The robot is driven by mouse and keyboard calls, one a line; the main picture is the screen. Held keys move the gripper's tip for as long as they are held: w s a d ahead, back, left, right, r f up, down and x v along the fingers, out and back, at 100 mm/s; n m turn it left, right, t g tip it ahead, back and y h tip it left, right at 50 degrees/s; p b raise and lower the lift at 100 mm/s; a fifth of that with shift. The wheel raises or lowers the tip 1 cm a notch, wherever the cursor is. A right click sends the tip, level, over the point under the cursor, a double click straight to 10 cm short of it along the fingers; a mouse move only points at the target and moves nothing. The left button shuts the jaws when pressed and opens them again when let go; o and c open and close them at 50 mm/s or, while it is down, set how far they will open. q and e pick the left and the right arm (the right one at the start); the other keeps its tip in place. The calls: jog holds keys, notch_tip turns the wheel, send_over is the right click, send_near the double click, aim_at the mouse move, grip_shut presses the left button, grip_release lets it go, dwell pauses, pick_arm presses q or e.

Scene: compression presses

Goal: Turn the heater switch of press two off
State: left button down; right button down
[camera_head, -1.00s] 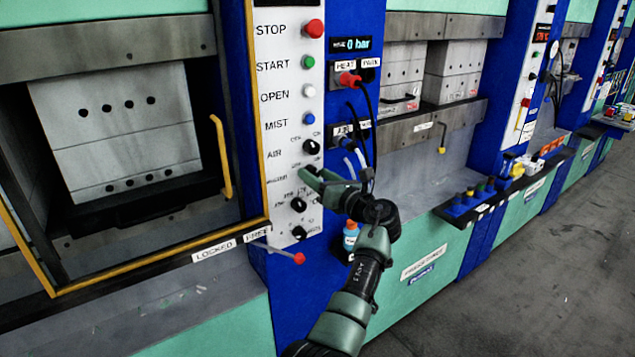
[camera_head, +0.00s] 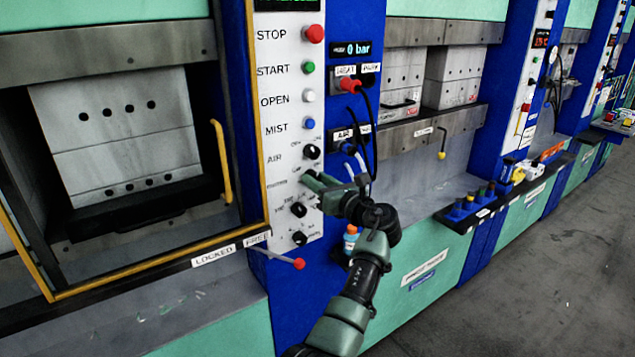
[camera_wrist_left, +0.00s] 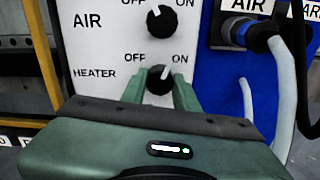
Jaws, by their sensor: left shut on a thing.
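The near press's white control panel (camera_head: 285,90) carries STOP, START, OPEN and MIST buttons above rotary knobs. The black heater knob (camera_wrist_left: 158,80), labelled HEATER with OFF at left and ON at right, sits below the AIR knob (camera_wrist_left: 160,18) in the left wrist view. Its white pointer leans slightly right of upright. My left gripper (camera_head: 310,182) is at the panel, its green fingers on either side of the heater knob, shut on it. In the head view the gripper largely hides that knob. My right gripper is not in view.
Further knobs (camera_head: 298,209) sit just below my gripper. A red-tipped lever (camera_head: 298,264) sticks out under the panel. Hoses (camera_head: 366,130) hang to the right of the gripper. A yellow-framed door (camera_head: 160,262) stands left. Grey floor (camera_head: 540,290) is clear at right.

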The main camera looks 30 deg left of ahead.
pick_arm(q)
jog(key=n+b, duration=0.5)
jog(key=n, duration=0.5)
jog(key=shift+f, duration=0.15)
jog(key=shift+n+b, duration=0.3)
dwell(0.3)
jog(key=c, duration=1.1)
grip_release()
jog(key=shift+o, duration=0.2)
jog(key=b+v, duration=0.1)
jog(key=v, duration=0.7)
jog(key=shift+b, duration=0.4)
